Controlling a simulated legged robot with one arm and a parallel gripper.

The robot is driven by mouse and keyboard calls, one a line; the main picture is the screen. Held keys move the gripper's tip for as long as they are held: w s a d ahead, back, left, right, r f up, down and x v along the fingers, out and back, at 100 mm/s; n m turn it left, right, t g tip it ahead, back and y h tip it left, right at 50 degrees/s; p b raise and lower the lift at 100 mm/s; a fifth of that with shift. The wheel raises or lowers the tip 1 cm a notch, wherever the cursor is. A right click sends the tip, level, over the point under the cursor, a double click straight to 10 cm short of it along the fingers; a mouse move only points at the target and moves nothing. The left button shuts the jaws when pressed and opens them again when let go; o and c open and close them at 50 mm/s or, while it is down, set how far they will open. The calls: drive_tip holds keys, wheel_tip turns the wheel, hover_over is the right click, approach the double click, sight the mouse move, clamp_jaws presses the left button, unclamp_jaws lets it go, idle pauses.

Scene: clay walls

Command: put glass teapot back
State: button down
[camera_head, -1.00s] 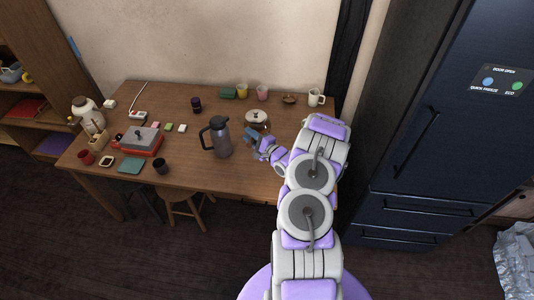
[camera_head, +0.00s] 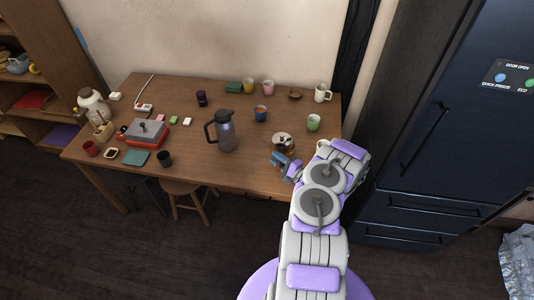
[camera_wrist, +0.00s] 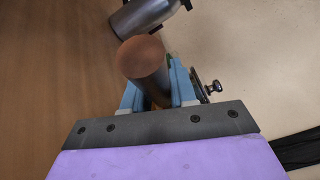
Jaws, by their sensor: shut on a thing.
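The glass teapot (camera_head: 283,139), with a pale lid and dark knob, is at the right part of the wooden table (camera_head: 190,176) in the head view. My gripper (camera_head: 283,160) is at its near side. In the wrist view my gripper's blue fingers (camera_wrist: 158,92) are shut around a brown, round-ended handle (camera_wrist: 143,58). The lid knob (camera_wrist: 213,87) shows just beyond the right finger. Most of the teapot is hidden there by the handle and fingers. I cannot tell if its base touches the table.
A tall metal pitcher (camera_head: 226,133) stands left of the teapot. A blue cup (camera_head: 260,114), a green cup (camera_head: 313,122) and a white mug (camera_head: 322,93) stand behind it. A dark fridge (camera_head: 435,120) is at the right. The table's front middle is fairly clear.

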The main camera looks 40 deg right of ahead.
sight(271, 150)
drive_tip(key=w, duration=0.2)
drive_tip(key=w+b, duration=0.1)
drive_tip(key=w, duration=0.2)
drive_tip(key=w+d, duration=0.1)
drive_tip(key=w, duration=0.2)
drive_tip(key=shift+w+d+f+b, duration=0.1)
drive_tip(key=shift+w+f+b, duration=0.1)
drive_tip(key=shift+f+b, duration=0.15)
drive_tip(key=shift+w+f, duration=0.1)
drive_tip(key=shift+w, duration=0.15)
wheel_tip(271, 150, down, 3)
drive_tip(key=shift+f+b, duration=0.2)
drive_tip(key=shift+b, duration=0.45)
drive_tip(key=c, duration=0.9)
unclamp_jaws()
drive_tip(key=shift+s, duration=0.1)
drive_tip(key=s+p, duration=0.1)
drive_tip(key=s, duration=0.3)
drive_tip(key=s+d+p, duration=0.1)
drive_tip(key=s, duration=0.3)
drive_tip(key=s+p, duration=0.1)
drive_tip(key=s, duration=0.3)
drive_tip(key=shift+d, duration=0.25)
